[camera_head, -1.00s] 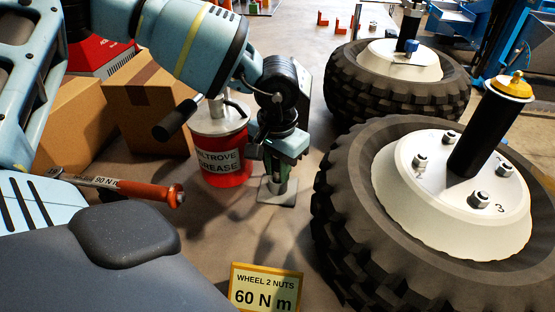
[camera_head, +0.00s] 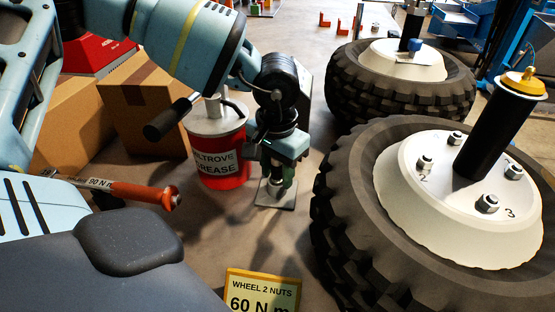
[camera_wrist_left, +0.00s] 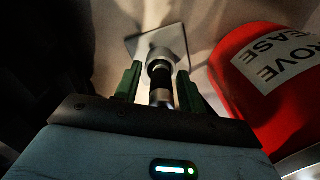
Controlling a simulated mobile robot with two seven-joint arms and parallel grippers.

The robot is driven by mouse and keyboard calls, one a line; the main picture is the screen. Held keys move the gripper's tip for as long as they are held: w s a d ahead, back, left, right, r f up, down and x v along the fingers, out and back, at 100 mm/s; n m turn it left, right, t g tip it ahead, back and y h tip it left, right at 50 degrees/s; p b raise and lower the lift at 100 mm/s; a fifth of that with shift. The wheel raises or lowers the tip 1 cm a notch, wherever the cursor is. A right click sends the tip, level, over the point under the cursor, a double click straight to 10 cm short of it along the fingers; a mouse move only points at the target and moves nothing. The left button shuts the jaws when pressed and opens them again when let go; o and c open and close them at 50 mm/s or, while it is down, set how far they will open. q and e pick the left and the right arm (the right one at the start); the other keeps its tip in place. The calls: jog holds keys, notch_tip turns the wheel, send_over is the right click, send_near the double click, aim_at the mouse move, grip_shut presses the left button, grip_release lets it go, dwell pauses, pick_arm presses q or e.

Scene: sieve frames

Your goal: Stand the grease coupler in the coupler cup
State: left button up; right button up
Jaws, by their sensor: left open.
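My left gripper (camera_head: 277,186) points down over a small square metal plate (camera_head: 283,203) on the floor, beside the red grease bucket. In the left wrist view its two green fingers (camera_wrist_left: 159,84) stand apart, one on each side of the grease coupler (camera_wrist_left: 161,84), a dark cylinder with a shiny metal end. The coupler stands in the grey coupler cup (camera_wrist_left: 158,54), which is fixed on the plate (camera_wrist_left: 138,43). Gaps show between the fingers and the coupler. In the head view the fingers mostly hide coupler and cup. My right gripper is not in view.
The red grease bucket (camera_head: 222,170) stands close to the left of the gripper. Cardboard boxes (camera_head: 140,105) are behind it. A large wheel (camera_head: 345,215) lies to the right, another (camera_head: 345,90) behind. A torque wrench (camera_head: 140,191) and a yellow sign (camera_head: 262,284) are nearer.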

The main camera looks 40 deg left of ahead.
pick_arm(q)
jog(key=shift+t, duration=0.3)
jog(key=r, duration=0.6)
jog(key=shift+s+d+r, duration=0.15)
jog(key=shift+s+r, duration=0.05)
jog(key=shift+r, duration=0.7)
jog(key=shift+r+p, duration=0.1)
jog(key=shift+p, duration=0.25)
